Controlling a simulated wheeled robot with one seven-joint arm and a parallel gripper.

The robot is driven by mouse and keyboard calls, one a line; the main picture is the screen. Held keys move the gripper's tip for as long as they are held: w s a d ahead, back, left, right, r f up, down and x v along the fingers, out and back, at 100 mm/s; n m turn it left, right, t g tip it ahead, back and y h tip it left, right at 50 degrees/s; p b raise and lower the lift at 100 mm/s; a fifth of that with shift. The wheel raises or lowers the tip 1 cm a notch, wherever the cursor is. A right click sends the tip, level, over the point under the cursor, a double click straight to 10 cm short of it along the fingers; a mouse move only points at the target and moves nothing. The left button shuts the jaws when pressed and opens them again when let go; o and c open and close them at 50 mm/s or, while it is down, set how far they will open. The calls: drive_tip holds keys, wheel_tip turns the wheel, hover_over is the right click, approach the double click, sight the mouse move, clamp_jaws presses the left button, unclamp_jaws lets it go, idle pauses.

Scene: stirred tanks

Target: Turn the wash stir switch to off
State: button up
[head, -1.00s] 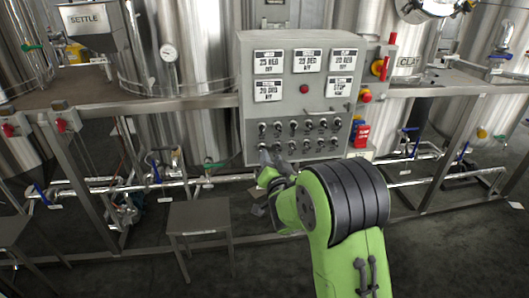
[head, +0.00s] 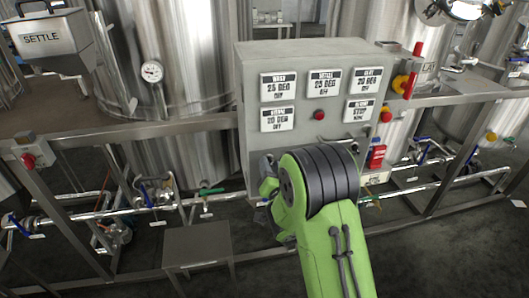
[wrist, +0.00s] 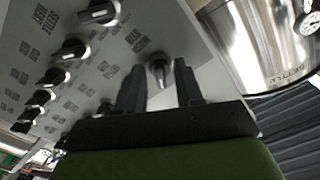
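The grey control panel (head: 250,100) stands in the middle of the head view. Its wash display (head: 286,85) is at the upper left. My green arm covers most of the switch rows there, and my fingertips are hidden. One switch (wrist: 159,70) shows between and just past the fingertips. I cannot tell whether they touch it, or whether it is the wash stir switch.
A red button (head: 319,115) is on the panel between the displays. A red-and-yellow handle (head: 407,82) is at its right. Steel tanks (head: 180,110) stand behind, with pipes and valves below. A small steel stool (head: 197,245) stands at front left.

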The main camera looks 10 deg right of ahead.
drive_tip(key=shift+w, duration=0.1)
drive_tip(key=shift+r, duration=0.1)
drive_tip(key=shift+c, duration=0.3)
clamp_jaws()
drive_tip(key=n, duration=0.5)
drive_tip(key=shift+n, duration=0.4)
drive_tip(key=n, duration=0.6)
